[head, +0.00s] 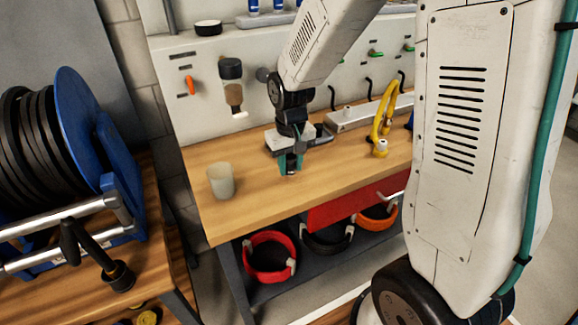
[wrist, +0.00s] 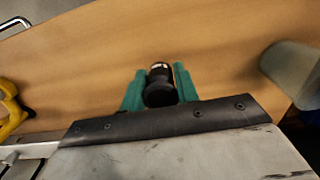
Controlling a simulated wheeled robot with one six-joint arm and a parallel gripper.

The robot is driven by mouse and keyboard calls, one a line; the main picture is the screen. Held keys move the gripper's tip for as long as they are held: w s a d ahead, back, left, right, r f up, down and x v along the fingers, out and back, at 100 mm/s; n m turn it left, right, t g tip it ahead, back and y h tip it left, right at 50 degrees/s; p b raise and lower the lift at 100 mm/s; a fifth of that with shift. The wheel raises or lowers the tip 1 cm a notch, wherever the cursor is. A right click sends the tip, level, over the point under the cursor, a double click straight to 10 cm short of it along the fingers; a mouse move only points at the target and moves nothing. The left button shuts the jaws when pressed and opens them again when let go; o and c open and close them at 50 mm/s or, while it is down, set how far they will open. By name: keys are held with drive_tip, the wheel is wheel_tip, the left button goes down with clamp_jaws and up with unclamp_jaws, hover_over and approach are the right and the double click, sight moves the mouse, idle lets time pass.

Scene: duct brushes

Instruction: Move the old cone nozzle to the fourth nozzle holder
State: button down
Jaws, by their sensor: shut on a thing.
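My gripper (head: 290,168) is low over the wooden bench, its teal fingers pointing down. In the wrist view my gripper (wrist: 160,75) is shut on a small black nozzle (wrist: 160,92) with a pale tip, which I take to be the old cone nozzle. The nozzle sits between the two teal fingers; its far end faces the bench top. In the head view the nozzle is mostly hidden by the fingers, and I cannot tell whether it touches the wood. I cannot pick out the fourth nozzle holder with certainty in either view.
A pale cup (head: 221,181) stands on the bench left of my gripper. A yellow looped hose (head: 383,122) stands to the right, by a light rail (head: 345,118) along the back. The wooden bench top (head: 255,205) is clear in front. A blue hose reel (head: 85,120) is at far left.

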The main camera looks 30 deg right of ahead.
sight(290, 157)
drive_tip(key=shift+a+f, duration=0.1)
drive_tip(key=shift+f, duration=0.75)
drive_tip(key=shift+f, duration=0.1)
drive_tip(key=c, duration=1.1)
unclamp_jaws()
drive_tip(key=shift+f, duration=0.1)
drive_tip(key=shift+o, duration=0.2)
wheel_tip(290, 157, up, 12)
drive_tip(key=shift+r, duration=0.15)
drive_tip(key=s+r, duration=0.4)
drive_tip(key=s, duration=0.8)
drive_tip(key=s+r+t, duration=0.1)
drive_tip(key=s+r, duration=0.3)
drive_tip(key=s, duration=0.7)
drive_tip(key=shift+s+d+r, duration=0.15)
drive_tip(key=shift+s+d, duration=0.05)
drive_tip(key=shift+s, duration=0.15)
